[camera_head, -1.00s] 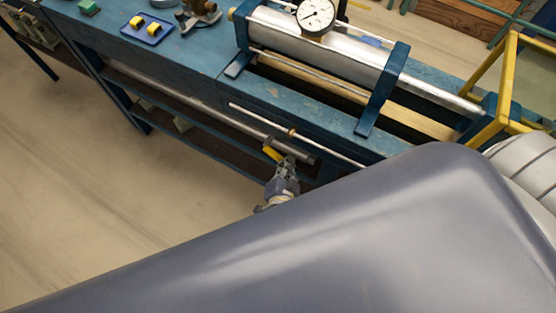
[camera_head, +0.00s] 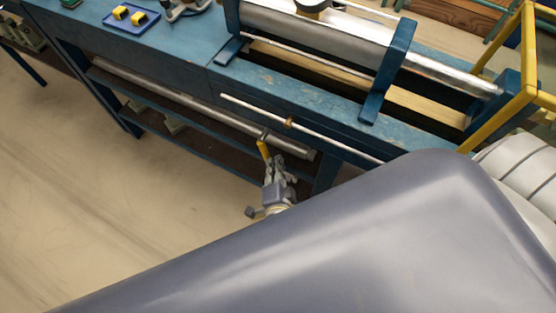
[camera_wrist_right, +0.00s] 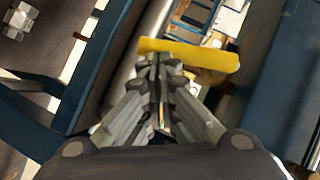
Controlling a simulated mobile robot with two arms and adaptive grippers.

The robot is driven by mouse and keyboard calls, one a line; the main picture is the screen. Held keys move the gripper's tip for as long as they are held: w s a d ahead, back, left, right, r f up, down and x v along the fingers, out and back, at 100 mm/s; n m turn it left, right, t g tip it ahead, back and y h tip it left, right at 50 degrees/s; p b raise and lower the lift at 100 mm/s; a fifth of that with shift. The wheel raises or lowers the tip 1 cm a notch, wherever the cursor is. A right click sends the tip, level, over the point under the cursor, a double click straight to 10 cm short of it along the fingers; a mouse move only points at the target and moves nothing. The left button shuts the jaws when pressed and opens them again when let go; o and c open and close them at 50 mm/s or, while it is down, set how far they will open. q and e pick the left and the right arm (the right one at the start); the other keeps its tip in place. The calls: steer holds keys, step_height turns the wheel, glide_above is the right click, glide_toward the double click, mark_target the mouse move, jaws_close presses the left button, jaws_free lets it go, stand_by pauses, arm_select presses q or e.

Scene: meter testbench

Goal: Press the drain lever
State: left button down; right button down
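The drain lever is a yellow bar (camera_head: 264,150) at the front of the bench, by the end of a long grey pipe. In the right wrist view the lever (camera_wrist_right: 190,55) lies crosswise at the tips of my right gripper. My right gripper (camera_head: 269,164) is just below the lever in the head view. In the wrist view its fingers (camera_wrist_right: 157,63) are together, with no object between them. The tips are at or very close to the lever; I cannot tell if they touch. My left gripper is not in view.
The blue bench (camera_head: 185,42) carries a large metal cylinder (camera_head: 310,35) and a blue tray (camera_head: 148,14) with yellow pieces. A thin rod (camera_head: 330,135) runs along its front. A yellow frame (camera_head: 528,50) stands at the right. Floor (camera_head: 70,200) is clear at left.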

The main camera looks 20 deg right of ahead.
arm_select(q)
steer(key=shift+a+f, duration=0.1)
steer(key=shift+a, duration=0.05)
arm_select(e)
steer(key=shift+w+a+f, duration=0.3)
steer(key=shift+w+f, duration=0.1)
steer(key=shift+w, duration=0.05)
stand_by(0.3)
steer(key=shift+s, duration=0.1)
